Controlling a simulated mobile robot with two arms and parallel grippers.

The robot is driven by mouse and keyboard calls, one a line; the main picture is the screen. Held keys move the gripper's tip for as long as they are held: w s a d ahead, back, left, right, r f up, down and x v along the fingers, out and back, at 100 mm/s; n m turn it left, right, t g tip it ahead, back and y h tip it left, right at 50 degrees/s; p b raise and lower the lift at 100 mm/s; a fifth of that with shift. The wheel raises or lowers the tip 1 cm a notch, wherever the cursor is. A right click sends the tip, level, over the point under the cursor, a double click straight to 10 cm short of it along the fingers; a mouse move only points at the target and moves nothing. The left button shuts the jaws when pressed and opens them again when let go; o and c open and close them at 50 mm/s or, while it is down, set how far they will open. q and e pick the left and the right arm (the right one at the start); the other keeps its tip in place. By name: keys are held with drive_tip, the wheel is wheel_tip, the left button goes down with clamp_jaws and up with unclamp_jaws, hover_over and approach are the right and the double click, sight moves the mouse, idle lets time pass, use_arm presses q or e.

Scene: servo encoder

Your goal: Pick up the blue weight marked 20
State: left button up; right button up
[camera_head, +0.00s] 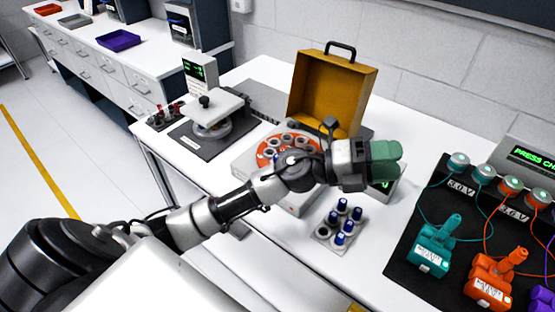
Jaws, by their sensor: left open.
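Several blue-topped weights (349,226) stand upright in a small pale block (322,239) on the white table, just right of the middle. Their markings are too small to read, so I cannot tell which one is marked 20. A dark round spot without a blue top shows at the block's left corner. My left gripper (386,164), with green fingers, appears above and behind the block in the picture, apart from the weights. It is open and I see nothing held in it. My right gripper is not in view.
An orange disc (268,155) with several round holes sits behind my left arm. A yellow case (330,95) stands behind it. A device with a green display (383,187) is partly hidden by my gripper. At right, a black mat (405,260) bears teal and orange connectors.

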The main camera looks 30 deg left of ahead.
use_arm(q)
wheel_tip(320, 180, down, 3)
drive_tip(key=m+g+y, duration=0.3)
drive_tip(key=m+g, duration=0.3)
drive_tip(key=m, duration=0.1)
drive_tip(key=g+y+p, duration=0.1)
drive_tip(key=g+y, duration=0.3)
drive_tip(key=y, duration=1.2)
hover_over(277, 156)
drive_tip(key=f, duration=0.6)
drive_tip(key=shift+w+d+f, duration=0.25)
drive_tip(key=shift+w+f, duration=0.05)
drive_tip(key=shift+w, duration=0.05)
drive_tip(key=f+p, duration=0.1)
drive_tip(key=f, duration=0.1)
drive_tip(key=f+p, duration=0.1)
drive_tip(key=f, duration=0.1)
drive_tip(key=shift+s+a, duration=0.2)
drive_tip(key=shift+s, duration=0.2)
drive_tip(key=shift+f, duration=0.6)
clamp_jaws()
